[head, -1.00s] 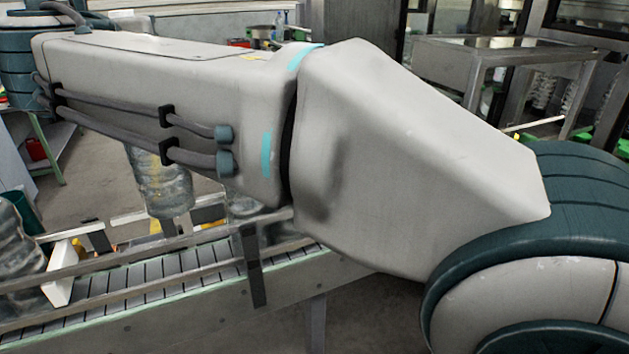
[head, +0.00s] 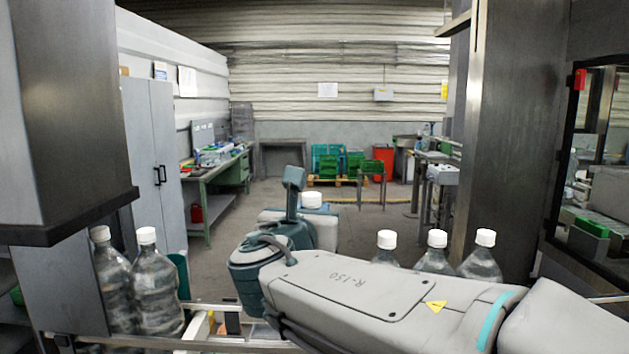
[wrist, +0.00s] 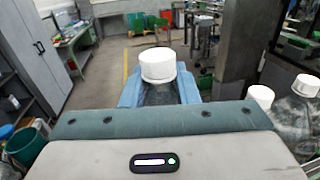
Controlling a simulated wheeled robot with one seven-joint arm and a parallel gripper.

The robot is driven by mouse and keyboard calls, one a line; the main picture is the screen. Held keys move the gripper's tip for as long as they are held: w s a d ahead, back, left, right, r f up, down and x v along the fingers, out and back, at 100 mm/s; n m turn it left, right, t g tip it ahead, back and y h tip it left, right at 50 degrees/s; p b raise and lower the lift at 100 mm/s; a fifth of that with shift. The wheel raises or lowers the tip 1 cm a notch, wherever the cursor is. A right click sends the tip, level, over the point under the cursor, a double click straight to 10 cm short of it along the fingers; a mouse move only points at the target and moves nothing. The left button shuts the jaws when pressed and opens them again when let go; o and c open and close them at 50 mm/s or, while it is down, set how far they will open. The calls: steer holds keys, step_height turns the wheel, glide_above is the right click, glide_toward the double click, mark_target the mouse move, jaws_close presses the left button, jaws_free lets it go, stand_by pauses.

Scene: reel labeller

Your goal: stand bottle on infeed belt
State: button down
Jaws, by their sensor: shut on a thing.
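My gripper (wrist: 158,92) is shut on a clear bottle with a white cap (wrist: 157,64), its blue fingers on either side just below the cap. In the head view the held bottle's white cap (head: 311,200) shows above my gripper, and its body is hidden behind my wrist. The bottle looks about upright; I cannot tell whether its base touches anything. A metal guide rail (head: 190,344) of the conveyor crosses the bottom of the head view. The belt surface is mostly hidden by my arm.
Two capped bottles (head: 147,285) stand at the left by the rail. Three more (head: 437,258) stand at the right behind my arm, near a steel column (head: 510,150). A dark machine housing (head: 65,120) overhangs the upper left. Open floor (head: 345,225) lies beyond.

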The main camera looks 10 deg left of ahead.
steer(key=shift+f, duration=3.2)
steer(key=c, duration=1.5)
jaws_free()
steer(key=shift+f, duration=0.35)
steer(key=shift+c, duration=0.2)
steer(key=o, duration=0.4)
steer(key=shift+r, duration=0.1)
steer(key=shift+r, duration=0.1)
steer(key=s+b, duration=0.1)
steer(key=s, duration=0.3)
steer(key=s+b, duration=0.1)
steer(key=s, duration=0.7)
steer(key=shift+d+b, duration=0.3)
steer(key=shift+b, duration=0.1)
steer(key=shift+d, duration=0.1)
